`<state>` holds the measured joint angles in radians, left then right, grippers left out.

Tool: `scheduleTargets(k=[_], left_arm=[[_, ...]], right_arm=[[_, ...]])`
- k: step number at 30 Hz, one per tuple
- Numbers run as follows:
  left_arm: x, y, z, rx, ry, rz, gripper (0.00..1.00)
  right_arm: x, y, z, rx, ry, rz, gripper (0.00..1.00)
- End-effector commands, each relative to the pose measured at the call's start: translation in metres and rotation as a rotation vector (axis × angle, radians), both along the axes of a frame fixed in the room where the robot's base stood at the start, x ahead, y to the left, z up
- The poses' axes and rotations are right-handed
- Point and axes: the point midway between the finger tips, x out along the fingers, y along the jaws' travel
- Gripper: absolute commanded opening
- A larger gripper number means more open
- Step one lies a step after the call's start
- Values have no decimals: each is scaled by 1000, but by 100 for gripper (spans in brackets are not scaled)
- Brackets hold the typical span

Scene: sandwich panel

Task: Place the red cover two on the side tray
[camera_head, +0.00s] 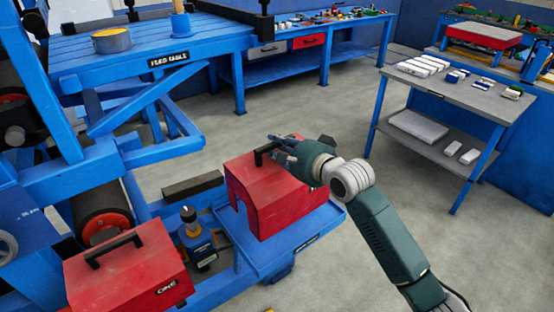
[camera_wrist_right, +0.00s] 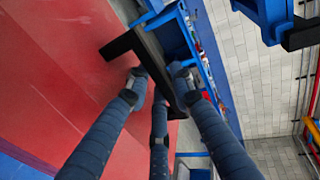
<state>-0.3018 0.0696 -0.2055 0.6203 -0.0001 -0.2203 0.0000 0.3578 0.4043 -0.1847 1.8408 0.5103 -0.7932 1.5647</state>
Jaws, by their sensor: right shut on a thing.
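The red cover two (camera_head: 268,195) is a red box-like cover with a cut-out in its side and a black handle (camera_head: 262,155) on top. It is over the blue side tray (camera_head: 262,268); I cannot tell whether its lower edge touches the tray. My right gripper (camera_head: 278,152) is shut on the handle. In the right wrist view its fingers (camera_wrist_right: 160,85) are around the black handle, with the red cover's top (camera_wrist_right: 75,75) beside them. No number shows on this cover. My left gripper is not in view.
Another red cover (camera_head: 128,268), marked ONE, sits on the machine at lower left. A small device with a black knob (camera_head: 190,222) stands between the covers. The blue feed table (camera_head: 140,45) is at upper left, a grey-topped table (camera_head: 455,88) at right. Open floor lies between.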

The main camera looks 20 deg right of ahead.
Motion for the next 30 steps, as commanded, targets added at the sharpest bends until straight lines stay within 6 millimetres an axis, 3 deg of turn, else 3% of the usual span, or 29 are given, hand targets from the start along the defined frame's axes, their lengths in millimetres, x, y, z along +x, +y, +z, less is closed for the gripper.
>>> scheduleTargets(k=[4, 12, 20, 21, 24, 30], left_arm=[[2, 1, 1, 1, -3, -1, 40], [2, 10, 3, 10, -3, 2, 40], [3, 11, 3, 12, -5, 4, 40], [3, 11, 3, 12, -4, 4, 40], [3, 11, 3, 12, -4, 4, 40], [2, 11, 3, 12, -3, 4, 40]], right_arm=[[1, -1, -4, 1, -9, -2, 0], [1, -1, -38, 1, -8, -2, 0], [1, 0, -42, 2, -10, -1, 0], [0, 0, -47, 0, 0, -1, 24], [0, 0, -47, 0, -1, -1, 41], [0, 0, -46, 0, -1, -1, 41]])
